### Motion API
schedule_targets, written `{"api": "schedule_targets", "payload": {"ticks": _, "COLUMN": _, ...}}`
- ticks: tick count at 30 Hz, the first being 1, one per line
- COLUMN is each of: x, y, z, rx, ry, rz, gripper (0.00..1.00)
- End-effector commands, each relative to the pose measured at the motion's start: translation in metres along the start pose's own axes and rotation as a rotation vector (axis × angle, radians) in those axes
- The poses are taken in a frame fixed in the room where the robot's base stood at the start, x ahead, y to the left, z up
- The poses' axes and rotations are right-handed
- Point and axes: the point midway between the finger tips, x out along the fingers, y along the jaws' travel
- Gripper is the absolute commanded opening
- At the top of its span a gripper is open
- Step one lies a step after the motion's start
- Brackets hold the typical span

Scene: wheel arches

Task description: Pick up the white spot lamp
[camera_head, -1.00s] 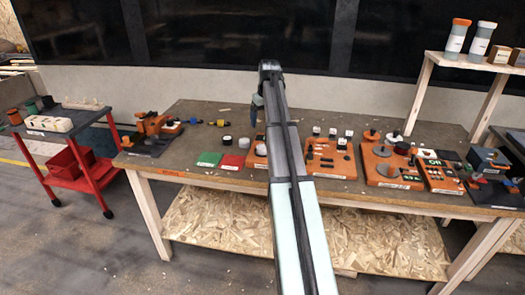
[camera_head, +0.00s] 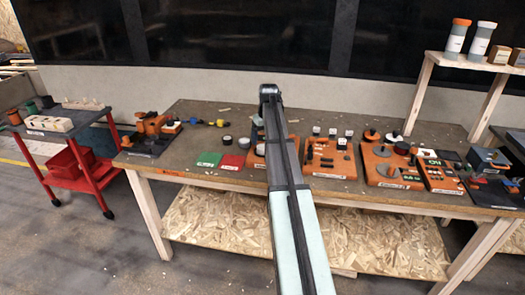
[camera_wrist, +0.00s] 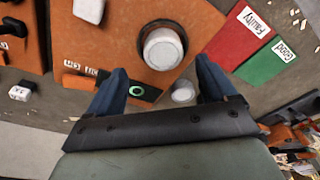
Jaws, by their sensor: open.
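A white round lamp (camera_wrist: 163,47) with a raised rim sits on an orange board (camera_wrist: 120,30) in the wrist view. A smaller whitish round piece (camera_wrist: 183,92) lies on the grey table beside the board edge. Both also show in the head view, the lamp on the board (camera_head: 261,150) and the piece behind the red card (camera_head: 244,143). I cannot tell for certain which is the spot lamp. My gripper (camera_wrist: 160,65) is open and empty, its two dark blue fingers either side of these pieces. In the head view my arm hides the gripper and part of the board.
A red "Faulty" card (camera_wrist: 243,32) and a green "Good" card (camera_wrist: 278,58) lie beside the board. Other orange boards with parts (camera_head: 330,158) stand to the right. A red trolley (camera_head: 75,165) stands left.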

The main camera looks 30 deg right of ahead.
Motion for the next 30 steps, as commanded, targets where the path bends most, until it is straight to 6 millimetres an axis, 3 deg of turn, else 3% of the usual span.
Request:
{"api": "schedule_targets", "payload": {"ticks": 9, "x": 0.039, "y": -0.006, "z": 0.003, "rx": 0.000, "ry": 0.000, "rz": 0.001, "gripper": 0.85}}
{"api": "schedule_targets", "payload": {"ticks": 17, "x": 0.043, "y": -0.006, "z": 0.003, "rx": 0.000, "ry": 0.000, "rz": 0.002, "gripper": 0.85}}
{"api": "schedule_targets", "payload": {"ticks": 30, "x": 0.043, "y": -0.006, "z": 0.003, "rx": 0.000, "ry": 0.000, "rz": 0.002, "gripper": 0.44}}
